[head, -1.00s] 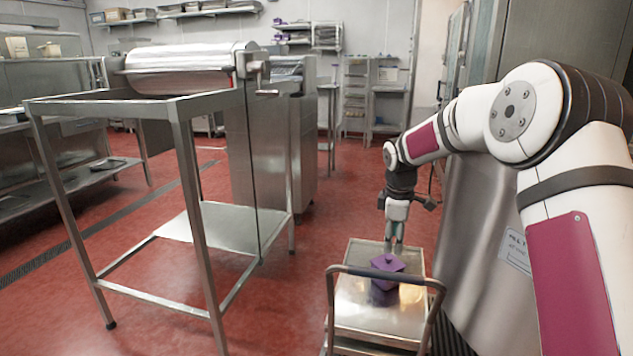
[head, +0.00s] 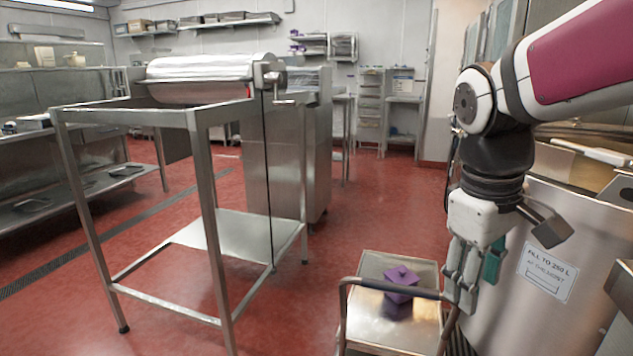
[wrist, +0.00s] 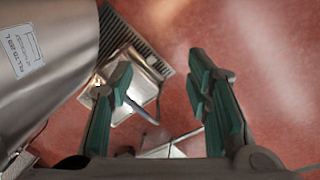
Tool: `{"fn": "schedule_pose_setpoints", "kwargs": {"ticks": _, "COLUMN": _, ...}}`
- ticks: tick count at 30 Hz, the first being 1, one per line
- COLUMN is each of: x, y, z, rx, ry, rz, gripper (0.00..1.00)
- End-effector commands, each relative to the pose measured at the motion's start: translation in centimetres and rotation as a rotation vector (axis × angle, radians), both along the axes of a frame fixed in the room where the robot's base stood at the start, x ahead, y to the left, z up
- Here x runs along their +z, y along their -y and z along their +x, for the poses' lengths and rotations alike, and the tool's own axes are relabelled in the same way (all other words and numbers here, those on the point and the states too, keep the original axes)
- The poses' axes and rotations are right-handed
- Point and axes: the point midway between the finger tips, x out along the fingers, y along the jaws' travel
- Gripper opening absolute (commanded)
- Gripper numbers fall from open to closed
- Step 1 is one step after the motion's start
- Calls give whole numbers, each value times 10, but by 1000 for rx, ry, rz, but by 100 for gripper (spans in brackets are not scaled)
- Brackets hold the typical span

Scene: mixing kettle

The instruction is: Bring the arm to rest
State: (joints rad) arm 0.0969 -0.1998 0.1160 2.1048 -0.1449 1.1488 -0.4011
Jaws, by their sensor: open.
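My gripper (head: 471,268) hangs from my folded arm at the right of the head view, fingers pointing down. It is open and empty, just right of the cart and in front of the steel kettle. In the wrist view my gripper (wrist: 162,95) shows two green-padded fingers spread apart with nothing between them but red floor and part of the cart. The steel kettle (head: 510,315), with a fill label, stands behind it at the right; its wall also fills the upper left of the wrist view (wrist: 55,60).
A low steel cart (head: 385,325) with a raised handle carries a purple lidded box (head: 400,283). A steel stand (head: 205,160) holding a metal drum is at the left. Red floor (head: 345,220) between the stand and the cart is clear. A drain grate (wrist: 180,30) lies by the kettle.

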Motion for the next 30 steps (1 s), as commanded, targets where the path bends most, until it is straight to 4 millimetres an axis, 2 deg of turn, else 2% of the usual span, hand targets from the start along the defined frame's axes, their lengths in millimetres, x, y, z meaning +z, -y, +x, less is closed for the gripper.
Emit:
{"fn": "schedule_pose_setpoints", "kwargs": {"ticks": 1, "x": 2, "y": -1, "z": -19, "rx": -36, "ry": 7, "rz": 9, "gripper": 44}}
{"fn": "schedule_pose_setpoints", "kwargs": {"ticks": 9, "x": -6, "y": -7, "z": -108, "rx": -237, "ry": 17, "rz": 69, "gripper": 44}}
{"fn": "schedule_pose_setpoints", "kwargs": {"ticks": 12, "x": -14, "y": -9, "z": -138, "rx": -306, "ry": 17, "rz": 96, "gripper": 44}}
{"fn": "schedule_pose_setpoints", "kwargs": {"ticks": 18, "x": -32, "y": -15, "z": -184, "rx": -414, "ry": 14, "rz": 144, "gripper": 44}}
{"fn": "schedule_pose_setpoints", "kwargs": {"ticks": 23, "x": -47, "y": -19, "z": -214, "rx": -486, "ry": 6, "rz": 181, "gripper": 44}}
{"fn": "schedule_pose_setpoints", "kwargs": {"ticks": 30, "x": -7, "y": -19, "z": -208, "rx": -477, "ry": 48, "rz": 189, "gripper": 44}}
